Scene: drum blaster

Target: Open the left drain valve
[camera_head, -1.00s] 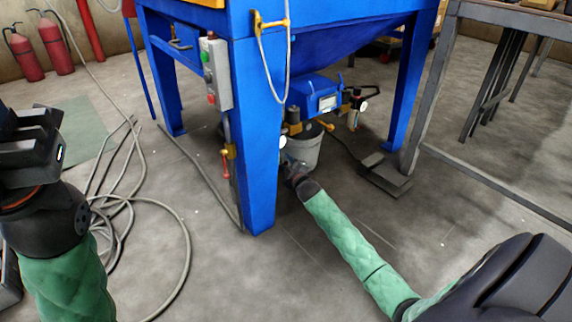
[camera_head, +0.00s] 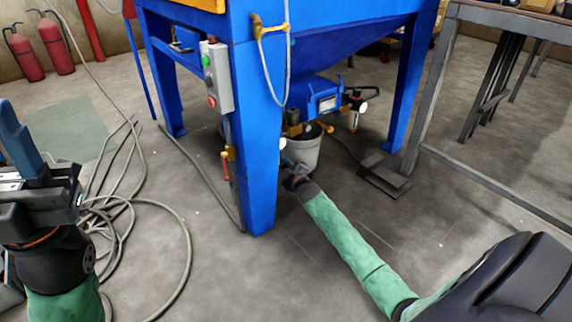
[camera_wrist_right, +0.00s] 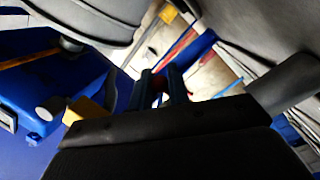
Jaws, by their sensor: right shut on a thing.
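The blue blasting cabinet (camera_head: 262,130) stands ahead of me on its legs. My right gripper (camera_head: 285,162) reaches low under it, partly hidden behind the front leg.
A grey bucket (camera_head: 305,150) stands under the hopper beside the right gripper. A red-handled valve (camera_head: 225,166) is on the pipe by the front leg. Grey hose (camera_head: 185,225) coils over the left floor. A foot pedal (camera_head: 384,177) and a metal table (camera_head: 432,75) are at right.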

